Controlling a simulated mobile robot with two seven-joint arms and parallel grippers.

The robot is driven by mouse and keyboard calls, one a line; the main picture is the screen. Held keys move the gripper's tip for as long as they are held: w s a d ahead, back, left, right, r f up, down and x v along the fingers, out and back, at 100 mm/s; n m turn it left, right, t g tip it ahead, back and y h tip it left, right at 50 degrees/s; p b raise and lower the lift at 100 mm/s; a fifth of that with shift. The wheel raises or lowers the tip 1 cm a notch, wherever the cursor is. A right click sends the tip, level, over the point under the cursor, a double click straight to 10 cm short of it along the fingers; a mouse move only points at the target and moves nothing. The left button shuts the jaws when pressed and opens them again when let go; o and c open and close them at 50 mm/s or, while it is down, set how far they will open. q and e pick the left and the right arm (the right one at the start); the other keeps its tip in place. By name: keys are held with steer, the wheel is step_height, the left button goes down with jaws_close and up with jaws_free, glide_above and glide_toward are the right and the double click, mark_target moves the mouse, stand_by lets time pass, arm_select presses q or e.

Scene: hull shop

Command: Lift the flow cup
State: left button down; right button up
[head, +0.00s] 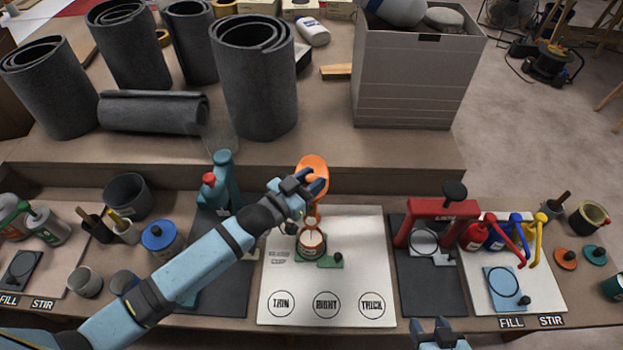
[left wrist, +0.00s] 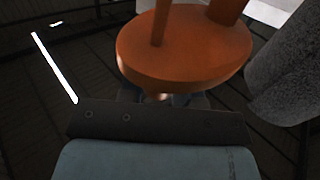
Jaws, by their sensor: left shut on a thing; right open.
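The orange flow cup (head: 313,170) is held above the white mat (head: 370,260) in the head view. My left gripper (head: 308,184) is shut on it, and the fingers partly hide it. In the left wrist view the orange part (left wrist: 185,55) fills the space just past the gripper, with a round plate and upright posts. Below it in the head view, a small can (head: 312,240) stands on a green base (head: 330,262); I cannot tell whether the lower orange part touches the can. My right gripper (head: 438,330) is open and empty at the front edge.
The mat has circles marked THIN, RIGHT and THICK. A red press-like stand (head: 440,212) is to the right, a teal stand (head: 222,175) to the left. Cups and cans stand farther left. Grey rolls (head: 255,85) and a grey bin (head: 410,85) are on the raised shelf behind.

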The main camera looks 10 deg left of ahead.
arm_select(q)
steer(key=shift+r, duration=0.3)
steer(key=c, duration=0.8)
jaws_free()
steer(key=shift+s+a+f, duration=0.1)
steer(key=shift+s, duration=0.05)
steer(key=v, duration=1.3)
steer(key=shift+s+a+b, duration=0.1)
steer(key=shift+s+b, duration=0.1)
steer(key=shift+b, duration=0.1)
